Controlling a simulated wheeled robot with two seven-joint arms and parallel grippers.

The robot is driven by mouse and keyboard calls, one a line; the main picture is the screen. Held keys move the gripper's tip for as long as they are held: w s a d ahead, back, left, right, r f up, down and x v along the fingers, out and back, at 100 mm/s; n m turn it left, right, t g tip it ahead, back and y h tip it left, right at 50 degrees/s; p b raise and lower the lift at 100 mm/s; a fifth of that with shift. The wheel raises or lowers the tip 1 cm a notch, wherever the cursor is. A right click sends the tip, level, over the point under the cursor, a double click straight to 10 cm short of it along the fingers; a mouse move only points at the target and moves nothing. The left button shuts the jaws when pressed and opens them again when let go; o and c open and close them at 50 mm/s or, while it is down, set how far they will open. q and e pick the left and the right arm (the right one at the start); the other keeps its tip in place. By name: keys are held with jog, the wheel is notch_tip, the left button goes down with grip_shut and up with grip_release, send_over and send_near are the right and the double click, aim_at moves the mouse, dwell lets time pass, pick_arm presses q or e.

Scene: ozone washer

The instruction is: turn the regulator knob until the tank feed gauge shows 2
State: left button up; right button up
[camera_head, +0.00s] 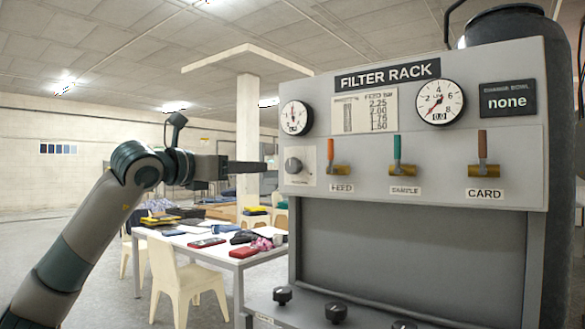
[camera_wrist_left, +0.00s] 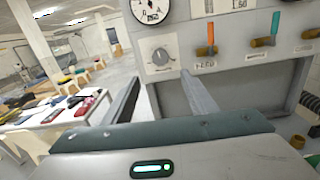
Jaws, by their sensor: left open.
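The regulator knob (camera_head: 293,165) is a small grey round knob at the lower left of the filter rack panel; it also shows in the left wrist view (camera_wrist_left: 160,57). My left gripper (camera_head: 264,166) points at the knob from the left. In the wrist view its two fingers (camera_wrist_left: 161,77) are apart, with the knob beyond and between their tips; no contact is visible. A small round gauge (camera_head: 296,116) sits above the knob, its readout too small to read surely. A larger gauge (camera_head: 439,102) at the right reads 0.0. Which is the tank feed gauge is unclear.
Three valves with orange (camera_head: 330,152), teal (camera_head: 397,150) and orange-brown (camera_head: 482,148) upright levers sit right of the knob. Black knobs (camera_head: 335,311) line the lower ledge. A dark tank (camera_head: 510,22) stands behind. A cluttered table (camera_head: 222,258) and chairs stand at left.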

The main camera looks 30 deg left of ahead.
pick_arm(q)
jog(key=shift+w, duration=0.15)
jog(key=p, duration=0.3)
send_near(290, 167)
jog(key=w, duration=0.5)
jog(key=shift+d+r, duration=0.2)
jog(key=shift+d, duration=0.05)
jog(key=w+p, duration=0.1)
jog(key=w, duration=0.2)
jog(key=shift+w+d+p, duration=0.1)
jog(key=shift+w+p, duration=0.2)
jog(key=shift+w, duration=0.05)
jog(key=shift+w+f, duration=0.15)
jog(key=shift+w, duration=0.7)
pick_arm(e)
notch_tip(290, 167, down, 8)
jog(key=s+t, duration=0.1)
jog(key=shift+s, duration=0.15)
jog(key=shift+a, duration=0.1)
pick_arm(q)
jog(key=c, duration=1.1)
pick_arm(e)
jog(key=shift+f, duration=0.1)
